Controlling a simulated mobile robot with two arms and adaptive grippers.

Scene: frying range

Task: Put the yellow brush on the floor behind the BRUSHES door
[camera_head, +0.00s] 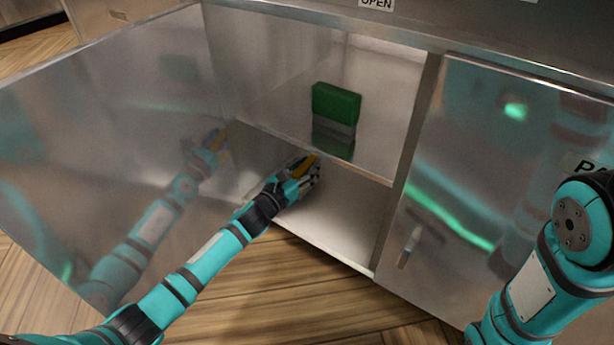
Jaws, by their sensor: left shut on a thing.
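My left gripper (312,173) is shut on a yellow thing, the yellow brush (304,164). Only a small yellow part of it shows; the fingers hide the rest. The gripper is at the open cabinet, over the lower compartment's bare floor (338,222) as seen here, just below the shelf's front edge. I cannot tell whether the brush touches the floor. The cabinet's left door (110,130) stands wide open; no BRUSHES label shows. My right arm is at the right edge, with its gripper out of view.
The right door (480,170), with a handle (409,247) and a partly hidden label starting with P, is shut. A divider post (405,165) bounds the opening on the right. An OPEN label (376,4) is above.

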